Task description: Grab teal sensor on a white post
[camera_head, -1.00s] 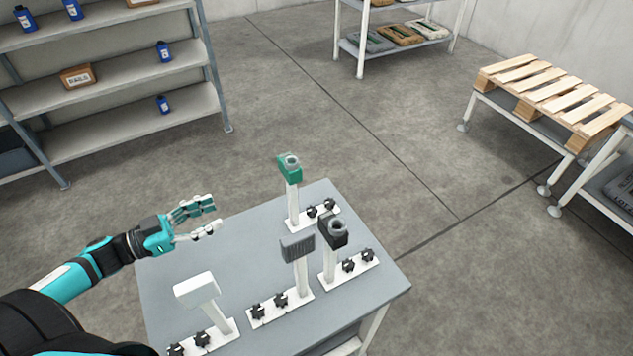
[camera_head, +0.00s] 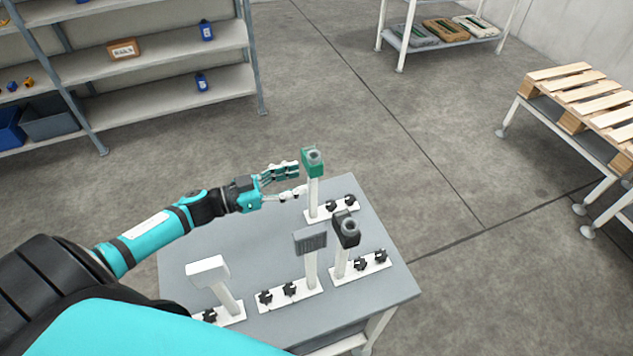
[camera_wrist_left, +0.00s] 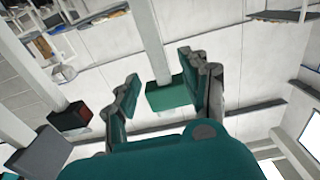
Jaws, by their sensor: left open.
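The teal sensor (camera_head: 312,163) sits on top of an upright white post (camera_head: 314,192) at the far side of the grey table (camera_head: 215,262). My left gripper (camera_head: 299,180) is open, just left of the sensor, with its fingers pointing at it. In the left wrist view the teal sensor (camera_wrist_left: 166,94) shows between the two spread fingers of the gripper (camera_wrist_left: 160,88), nearer the right one. I cannot tell whether a finger touches it. My right gripper is not in view.
Close by on the table stand a dark grey sensor (camera_head: 310,241), a black sensor (camera_head: 347,229) and a white one (camera_head: 207,269), each on a post with black knobs at its base. A shelf rack (camera_head: 170,90) stands at back left, a pallet (camera_head: 585,95) at right.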

